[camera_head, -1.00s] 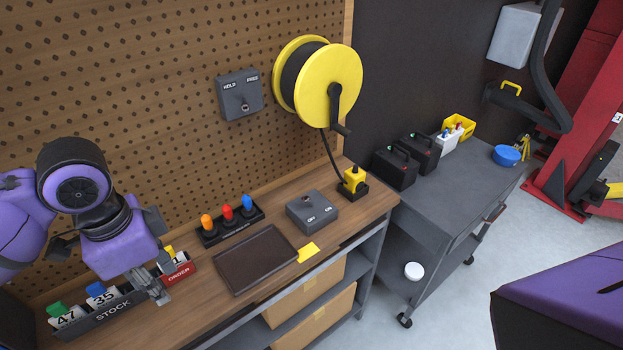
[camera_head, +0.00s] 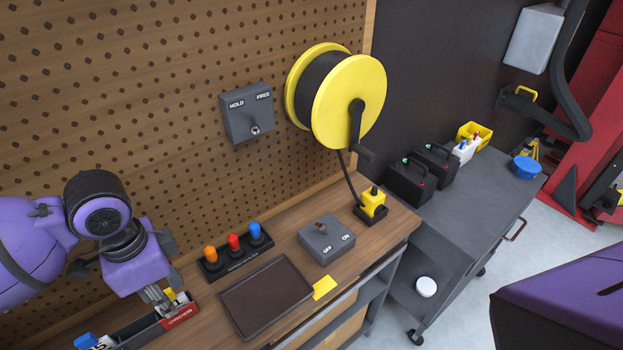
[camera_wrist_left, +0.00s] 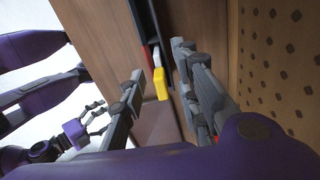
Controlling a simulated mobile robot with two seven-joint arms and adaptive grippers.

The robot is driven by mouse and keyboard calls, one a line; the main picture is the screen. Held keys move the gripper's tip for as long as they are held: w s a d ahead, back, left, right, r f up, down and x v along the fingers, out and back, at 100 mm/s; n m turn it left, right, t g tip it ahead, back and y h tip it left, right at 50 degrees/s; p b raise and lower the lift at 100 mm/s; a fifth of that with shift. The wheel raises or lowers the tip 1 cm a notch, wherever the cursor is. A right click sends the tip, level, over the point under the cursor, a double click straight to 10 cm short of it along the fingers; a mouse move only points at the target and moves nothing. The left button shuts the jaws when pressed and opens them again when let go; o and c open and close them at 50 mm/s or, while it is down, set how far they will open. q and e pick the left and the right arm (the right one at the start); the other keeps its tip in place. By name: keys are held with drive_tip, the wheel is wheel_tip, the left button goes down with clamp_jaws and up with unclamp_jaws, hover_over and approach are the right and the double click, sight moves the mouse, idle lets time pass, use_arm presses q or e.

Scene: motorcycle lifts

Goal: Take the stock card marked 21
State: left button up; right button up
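A card with a yellow tab (camera_head: 169,294) stands at the red ORDER end (camera_head: 180,318) of the card rack, partly hidden by my left gripper; its number cannot be read now. My left gripper (camera_head: 158,297) is at this card. In the left wrist view, the left gripper (camera_wrist_left: 158,70) is open, with the yellow tab (camera_wrist_left: 161,84) between its fingers, not clasped. A card with a blue tab (camera_head: 84,341) is cut off at the bottom edge, in the dark STOCK part (camera_head: 128,340). My right gripper (camera_wrist_left: 93,121) shows small in the wrist view, fingers apart and empty.
A dark tray (camera_head: 265,296) lies right of the rack, with a yellow note (camera_head: 324,287) beside it. Behind are a holder with coloured knobs (camera_head: 236,253) and an OFF/ON switch box (camera_head: 326,240). The pegboard (camera_head: 150,90) rises close behind my left arm.

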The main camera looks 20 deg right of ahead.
use_arm(q)
drive_tip(key=shift+f, duration=0.3)
drive_tip(key=shift+c, duration=0.5)
clamp_jaws()
drive_tip(key=shift+r, duration=0.1)
